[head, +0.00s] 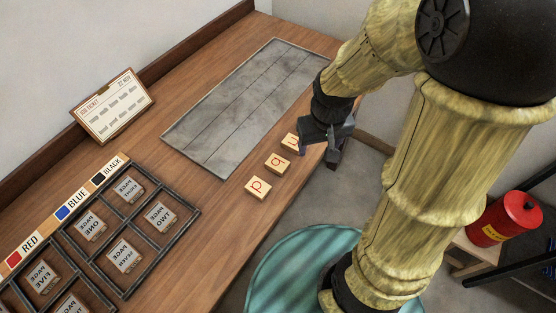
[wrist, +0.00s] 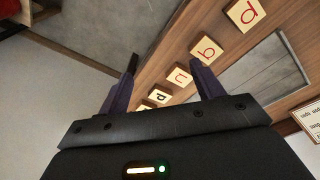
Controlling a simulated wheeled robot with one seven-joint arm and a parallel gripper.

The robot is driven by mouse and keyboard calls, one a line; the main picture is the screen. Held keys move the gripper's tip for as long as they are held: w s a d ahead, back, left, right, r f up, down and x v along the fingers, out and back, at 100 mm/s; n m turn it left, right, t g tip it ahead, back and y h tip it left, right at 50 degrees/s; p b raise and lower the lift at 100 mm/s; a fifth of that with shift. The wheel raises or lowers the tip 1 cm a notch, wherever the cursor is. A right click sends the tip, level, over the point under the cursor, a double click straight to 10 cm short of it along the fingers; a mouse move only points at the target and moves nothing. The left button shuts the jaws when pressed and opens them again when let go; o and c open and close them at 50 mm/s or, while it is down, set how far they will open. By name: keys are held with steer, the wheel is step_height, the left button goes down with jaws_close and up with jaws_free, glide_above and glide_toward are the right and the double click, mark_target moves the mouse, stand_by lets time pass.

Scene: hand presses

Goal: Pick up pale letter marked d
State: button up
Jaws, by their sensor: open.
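Several pale square tiles with letters lie in a row along the table's front edge. In the head view one tile (head: 257,187) reads like a p or an upturned d, another (head: 278,162) like a b or g, and a third (head: 292,142) is partly covered by my gripper (head: 330,150). In the wrist view a red tile letter (wrist: 245,14) looks like a d, and a smaller tile (wrist: 160,96) with a dark letter also looks like a d. A u tile (wrist: 180,76) lies between my gripper's fingers (wrist: 163,66) in the picture. My gripper is open and empty.
A grey slab (head: 245,105) lies behind the tiles. A black divided rack (head: 130,230) with cards stands at the left, by RED, BLUE and BLACK labels (head: 70,205). A job ticket (head: 112,105) leans at the back. A red can (head: 505,218) stands right; a teal round seat (head: 290,275) is below.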

steer(key=w+a+r+n+g+h+p, duration=0.1)
steer(key=w+a+n+p, duration=0.3)
steer(key=a, duration=0.4)
steer(key=w+a+r+n+g+h+p, duration=0.2)
steer(key=w+a+n+g+p, duration=0.1)
steer(key=a+p, duration=0.4)
steer(key=shift+w+a+r+n+h, duration=0.35)
steer(key=shift+w+n, duration=0.2)
steer(key=shift+n, duration=0.35)
steer(key=p, duration=0.3)
glide_above(277, 162)
steer(key=w+a, duration=0.1)
steer(key=a, duration=0.1)
step_height(277, 162, down, 11)
steer(key=shift+a+f, duration=0.1)
steer(key=shift+a, duration=0.05)
steer(key=shift+s+d+f+p, duration=0.1)
steer(key=shift+d+f+p, duration=0.2)
steer(key=shift+f+p, duration=0.15)
steer(key=shift+p+x, duration=0.55)
steer(key=shift+x, duration=1.5)
